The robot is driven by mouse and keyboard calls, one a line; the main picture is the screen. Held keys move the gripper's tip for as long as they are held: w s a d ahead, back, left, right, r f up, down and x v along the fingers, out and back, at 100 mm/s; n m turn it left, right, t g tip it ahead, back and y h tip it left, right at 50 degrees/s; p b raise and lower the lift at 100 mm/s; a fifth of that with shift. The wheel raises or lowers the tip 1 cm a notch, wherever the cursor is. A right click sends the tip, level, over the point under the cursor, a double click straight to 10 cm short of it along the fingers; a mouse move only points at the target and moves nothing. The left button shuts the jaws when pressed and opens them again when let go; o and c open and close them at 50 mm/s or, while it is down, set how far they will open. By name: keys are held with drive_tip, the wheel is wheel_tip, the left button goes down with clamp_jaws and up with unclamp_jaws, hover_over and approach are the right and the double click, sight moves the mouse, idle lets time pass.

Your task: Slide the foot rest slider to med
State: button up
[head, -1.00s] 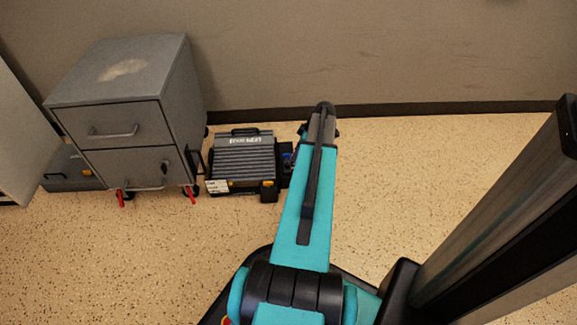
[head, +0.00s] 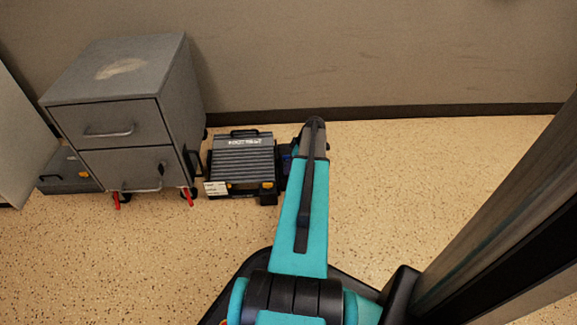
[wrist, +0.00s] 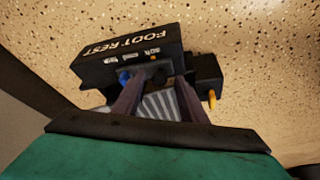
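The foot rest (head: 242,165) is a grey ribbed unit with dark sides on the floor beside the cabinet. In the wrist view its dark side panel (wrist: 128,47) reads "FOOT REST", with small setting labels below; the word at the right looks like "soft". A small orange mark (wrist: 153,57) sits by that label. A blue knob (wrist: 124,77) is by my left finger. My gripper (wrist: 157,80) has its two fingers apart at the panel, with a small dark part between the tips. I cannot tell whether they touch it. In the head view my arm hides the gripper.
A grey drawer cabinet (head: 125,115) on red-marked casters stands left of the foot rest. A low dark box (head: 68,173) is further left. The wall (head: 400,60) is close behind. Speckled floor (head: 450,170) to the right is clear.

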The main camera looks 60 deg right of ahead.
sight(285, 163)
clamp_jaws()
drive_tip(key=shift+w+d+p, duration=0.45)
drive_tip(key=shift+w+d, duration=0.15)
drive_tip(key=shift+d, duration=0.2)
drive_tip(key=shift+w+d+p, duration=0.4)
drive_tip(key=shift+w+d, duration=0.15)
drive_tip(key=shift+d, duration=0.25)
unclamp_jaws()
drive_tip(key=shift+r, duration=0.15)
